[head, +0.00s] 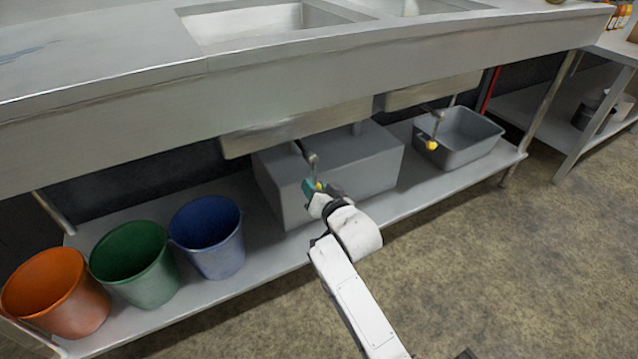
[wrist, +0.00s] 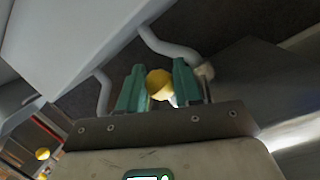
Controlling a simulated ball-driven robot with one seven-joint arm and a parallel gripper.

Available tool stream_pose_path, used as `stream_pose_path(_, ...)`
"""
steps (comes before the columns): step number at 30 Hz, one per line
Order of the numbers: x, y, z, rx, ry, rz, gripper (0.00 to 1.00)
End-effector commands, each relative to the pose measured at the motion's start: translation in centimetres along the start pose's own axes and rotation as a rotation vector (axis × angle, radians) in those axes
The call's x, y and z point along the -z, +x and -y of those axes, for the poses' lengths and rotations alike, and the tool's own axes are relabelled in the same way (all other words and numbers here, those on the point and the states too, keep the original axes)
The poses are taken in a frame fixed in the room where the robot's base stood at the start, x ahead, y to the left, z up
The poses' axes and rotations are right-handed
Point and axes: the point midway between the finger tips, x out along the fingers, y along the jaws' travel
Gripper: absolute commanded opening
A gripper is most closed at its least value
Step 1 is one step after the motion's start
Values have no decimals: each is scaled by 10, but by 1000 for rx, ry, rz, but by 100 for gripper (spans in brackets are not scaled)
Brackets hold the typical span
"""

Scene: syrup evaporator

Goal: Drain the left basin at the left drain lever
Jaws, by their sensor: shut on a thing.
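The left basin (head: 245,24) is a steel sink set in the counter, with its underside hanging below the front panel. The left drain lever (head: 311,158) comes down from under it and ends in a yellow knob (wrist: 159,84). My gripper (head: 316,187) is at this lever, below the left basin. In the wrist view its two green fingers stand on either side of the yellow knob and are shut on it. The fingers hide part of the knob in the head view.
A second lever with a yellow knob (head: 432,145) hangs to the right above a grey tub (head: 465,138). A grey box (head: 370,165) stands behind my gripper on the lower shelf. Orange (head: 55,295), green (head: 135,265) and blue (head: 208,238) buckets stand at left. The floor in front is clear.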

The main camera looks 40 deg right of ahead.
Motion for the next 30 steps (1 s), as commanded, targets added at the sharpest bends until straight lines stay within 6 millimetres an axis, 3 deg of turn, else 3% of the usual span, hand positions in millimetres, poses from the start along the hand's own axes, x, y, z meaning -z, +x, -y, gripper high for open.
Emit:
stream_pose_path(9,-2,0,4,18,114,18,0)
stream_pose_path(25,-4,0,5,22,136,22,0)
stream_pose_path(26,-4,0,5,22,136,22,36)
stream_pose_path(30,-4,0,5,22,134,22,50)
